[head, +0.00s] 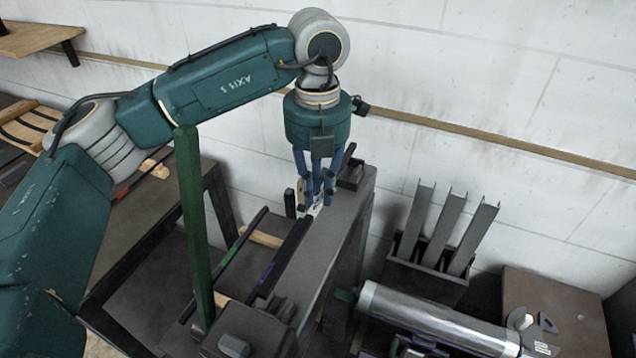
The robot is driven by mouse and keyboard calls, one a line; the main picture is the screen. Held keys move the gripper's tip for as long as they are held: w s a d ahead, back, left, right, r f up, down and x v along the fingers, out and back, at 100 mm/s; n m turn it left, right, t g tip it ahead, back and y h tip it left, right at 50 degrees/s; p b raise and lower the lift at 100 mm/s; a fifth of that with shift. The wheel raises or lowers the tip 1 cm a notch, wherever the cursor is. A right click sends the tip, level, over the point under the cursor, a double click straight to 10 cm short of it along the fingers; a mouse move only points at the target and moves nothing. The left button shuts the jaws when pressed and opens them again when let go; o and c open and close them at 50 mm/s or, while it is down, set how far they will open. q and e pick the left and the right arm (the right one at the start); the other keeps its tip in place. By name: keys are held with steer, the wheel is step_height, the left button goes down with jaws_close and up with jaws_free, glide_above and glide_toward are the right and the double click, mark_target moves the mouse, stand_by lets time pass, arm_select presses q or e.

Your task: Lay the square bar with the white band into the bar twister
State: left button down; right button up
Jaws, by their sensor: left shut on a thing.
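My left gripper (317,196) points down, shut on a dark square bar (287,254). A white patch (316,208), apparently the white band, shows at the fingertips, which partly hide it. The bar slants from the gripper toward the lower left, along the left side of the bar twister's long grey bed (338,222). A dark head block (245,328) stands at the twister's near end, and a smaller dark block (350,174) at its far end. I cannot tell whether the bar touches the twister. My right gripper is not in view.
A purple-banded bar (265,273) and a green-banded bar (231,248) lie left of the twister. A green post (191,225) rises at the near left. On the right are a bin (425,277) of upright channels and a silver cylinder (430,318). A wall closes the back.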

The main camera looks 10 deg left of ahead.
arm_select(q)
steer(key=shift+f, duration=0.1)
steer(key=shift+s+f, duration=0.1)
steer(key=shift+f, duration=0.1)
steer(key=shift+f+b, duration=1.05)
steer(key=shift+f, duration=0.7)
steer(key=shift+f+b, duration=1)
steer(key=shift+f, duration=0.15)
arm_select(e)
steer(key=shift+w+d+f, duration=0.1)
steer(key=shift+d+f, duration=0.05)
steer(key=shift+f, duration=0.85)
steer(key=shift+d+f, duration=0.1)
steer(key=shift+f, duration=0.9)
arm_select(q)
steer(key=shift+w, duration=0.2)
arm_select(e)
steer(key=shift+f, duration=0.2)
arm_select(q)
steer(key=shift+f+b, duration=0.25)
steer(key=shift+b, duration=0.2)
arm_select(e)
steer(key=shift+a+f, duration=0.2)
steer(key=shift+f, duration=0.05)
arm_select(q)
steer(key=c, duration=1.6)
jaws_free()
steer(key=shift+o, duration=0.3)
